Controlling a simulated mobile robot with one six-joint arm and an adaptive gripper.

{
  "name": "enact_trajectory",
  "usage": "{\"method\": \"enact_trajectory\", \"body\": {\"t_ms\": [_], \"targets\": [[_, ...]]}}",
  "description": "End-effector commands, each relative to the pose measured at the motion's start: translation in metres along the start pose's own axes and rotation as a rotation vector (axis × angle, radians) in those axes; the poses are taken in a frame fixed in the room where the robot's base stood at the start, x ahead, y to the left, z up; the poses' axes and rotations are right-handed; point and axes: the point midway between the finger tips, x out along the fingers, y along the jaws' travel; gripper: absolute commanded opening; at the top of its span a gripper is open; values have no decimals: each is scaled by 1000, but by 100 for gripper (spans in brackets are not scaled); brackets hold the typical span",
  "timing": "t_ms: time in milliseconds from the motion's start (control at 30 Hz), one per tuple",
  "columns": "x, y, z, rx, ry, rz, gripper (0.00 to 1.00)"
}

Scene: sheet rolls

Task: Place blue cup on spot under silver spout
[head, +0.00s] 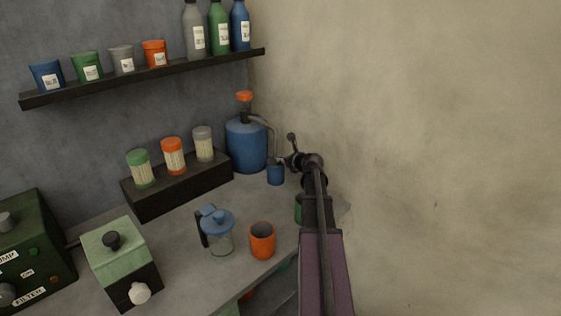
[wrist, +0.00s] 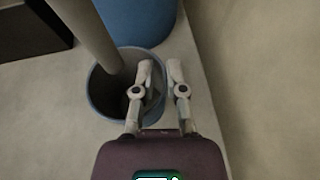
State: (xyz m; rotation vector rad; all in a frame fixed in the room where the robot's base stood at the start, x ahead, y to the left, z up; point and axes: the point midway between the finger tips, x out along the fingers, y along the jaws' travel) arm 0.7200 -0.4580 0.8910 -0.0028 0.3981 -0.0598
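The blue cup (head: 276,175) stands upright on the counter, just in front of the blue dispenser (head: 246,146). The dispenser's grey spout (head: 262,121) curves out and down over the cup. In the wrist view a grey tube (wrist: 88,32) reaches down over the left part of the cup's opening (wrist: 98,98). My gripper (head: 290,160) is at the cup's right side. In the wrist view its fingers (wrist: 160,68) straddle the right rim, one over the inside and one outside. A gap shows between the fingertips. The counter spot beneath the cup is hidden.
An orange cup (head: 262,241) and a lidded glass jug (head: 219,233) stand in front. A green object (head: 299,209) is partly hidden behind my arm. A dark riser with jars (head: 180,188) stands left; the wall (head: 440,150) is close on the right.

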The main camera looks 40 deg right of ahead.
Motion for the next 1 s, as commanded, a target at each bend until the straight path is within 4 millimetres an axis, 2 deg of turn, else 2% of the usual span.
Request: {"method": "enact_trajectory", "body": {"t_ms": [33,67,600,767,1000], "targets": [[0,0,0,0,0,0,40],[0,0,0,0,0,0,45],[-2,0,4,0,0,0,45],[-18,1,4,0,0,-1,45],[-55,1,5,1,0,-1,45]]}}
